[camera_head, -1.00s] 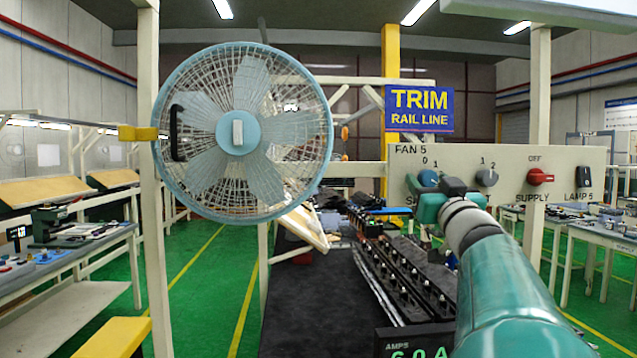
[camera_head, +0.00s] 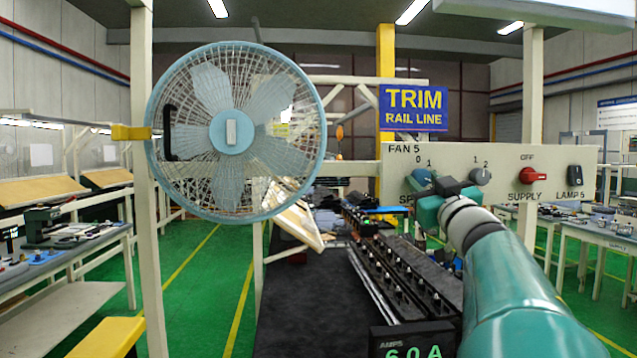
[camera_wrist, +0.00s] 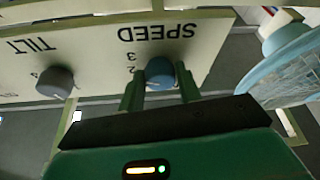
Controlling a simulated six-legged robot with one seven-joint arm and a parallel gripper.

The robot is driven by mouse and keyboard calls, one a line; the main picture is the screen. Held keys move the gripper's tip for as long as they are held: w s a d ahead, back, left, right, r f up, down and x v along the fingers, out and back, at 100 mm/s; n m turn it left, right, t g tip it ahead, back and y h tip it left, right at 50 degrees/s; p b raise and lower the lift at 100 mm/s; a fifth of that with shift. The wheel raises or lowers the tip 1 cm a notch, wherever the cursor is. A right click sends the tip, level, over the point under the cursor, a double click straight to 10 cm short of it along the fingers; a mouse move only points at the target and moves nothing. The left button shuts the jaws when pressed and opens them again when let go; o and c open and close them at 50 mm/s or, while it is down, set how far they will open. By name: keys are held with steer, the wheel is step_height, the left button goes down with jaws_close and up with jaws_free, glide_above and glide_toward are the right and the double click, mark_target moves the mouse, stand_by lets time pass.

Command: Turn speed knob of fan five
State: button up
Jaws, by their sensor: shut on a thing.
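The blue speed knob (camera_head: 421,176) is the leftmost control on the fan five panel (camera_head: 560,165). In the wrist view the same knob (camera_wrist: 159,70) sits under the upside-down word SPEED, with 2 and 3 beside it. My gripper (camera_head: 428,188) is at the knob; in the wrist view its two green fingers (camera_wrist: 160,84) stand on either side of the knob, shut on it. The gripper partly hides the knob and its label in the head view. The fan (camera_head: 232,132) hangs on a post left of the panel.
A grey tilt knob (camera_head: 480,176) is right of the speed knob and also shows in the wrist view (camera_wrist: 55,82). A red supply switch (camera_head: 532,175) and a black lamp switch (camera_head: 574,175) are further right. An amps display (camera_head: 412,345) stands below.

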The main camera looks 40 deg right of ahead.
steer(key=n+y, duration=0.1)
steer(key=n, duration=0.1)
steer(key=n+y, duration=0.1)
steer(key=n, duration=0.2)
steer(key=n+y, duration=0.1)
steer(key=n, duration=0.1)
steer(key=shift+s+d+r+n+t+y, duration=0.1)
steer(key=shift+s+r+n+t+y, duration=0.05)
steer(key=shift+r+n+t+y, duration=0.2)
steer(key=shift+f+n, duration=0.1)
steer(key=shift+n, duration=0.15)
steer(key=o, duration=1)
steer(key=shift+s, duration=0.15)
steer(key=shift+w+f, duration=0.1)
steer(key=shift+w, duration=0.1)
steer(key=v, duration=1.3)
steer(key=shift+s, duration=0.4)
